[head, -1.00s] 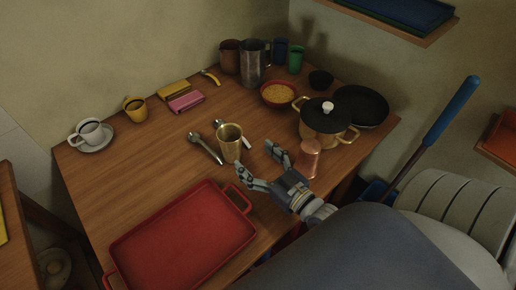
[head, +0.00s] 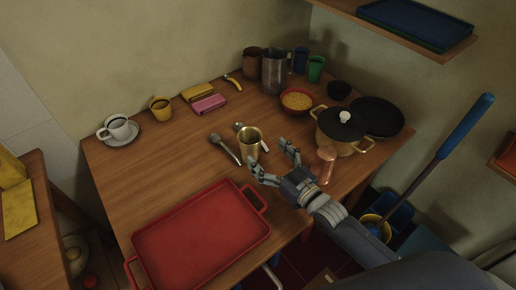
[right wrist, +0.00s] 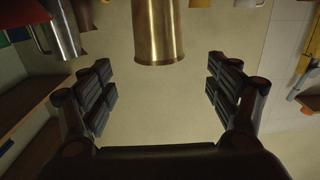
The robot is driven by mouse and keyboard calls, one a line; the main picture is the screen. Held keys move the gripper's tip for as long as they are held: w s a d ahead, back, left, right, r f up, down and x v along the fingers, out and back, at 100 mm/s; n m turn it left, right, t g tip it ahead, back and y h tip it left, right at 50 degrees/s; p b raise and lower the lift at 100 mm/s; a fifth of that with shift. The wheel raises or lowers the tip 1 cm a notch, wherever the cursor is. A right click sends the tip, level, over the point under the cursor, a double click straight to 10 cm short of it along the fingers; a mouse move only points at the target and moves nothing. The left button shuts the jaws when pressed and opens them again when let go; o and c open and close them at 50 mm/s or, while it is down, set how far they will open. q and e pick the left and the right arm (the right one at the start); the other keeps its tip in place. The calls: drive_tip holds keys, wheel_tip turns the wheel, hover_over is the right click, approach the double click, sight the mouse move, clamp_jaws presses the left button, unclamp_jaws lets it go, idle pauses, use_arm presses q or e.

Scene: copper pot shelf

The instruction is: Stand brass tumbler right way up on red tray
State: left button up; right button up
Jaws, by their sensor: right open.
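The brass tumbler (head: 250,146) stands on the wooden table with its open mouth up, behind the red tray (head: 199,236). My right gripper (head: 267,156) is open and empty, its fingers spread just in front and to the right of the tumbler. In the right wrist view, which looks upside down, the tumbler (right wrist: 158,30) shows at the top, ahead of the gap between the open fingers (right wrist: 160,92). The rim end points down in that picture. The tray lies flat and empty at the table's front. My left gripper is not in view.
A spoon (head: 225,149) lies left of the tumbler. A metal pitcher (head: 274,72) and a red bowl (head: 297,101) are behind. The table's left middle is clear.

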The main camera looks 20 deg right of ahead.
sight(243, 129)
drive_tip(key=p+x, duration=0.1)
drive_tip(key=x, duration=0.8)
drive_tip(key=shift+w+f, duration=0.1)
drive_tip(key=shift+w, duration=0.05)
drive_tip(key=c, duration=1.6)
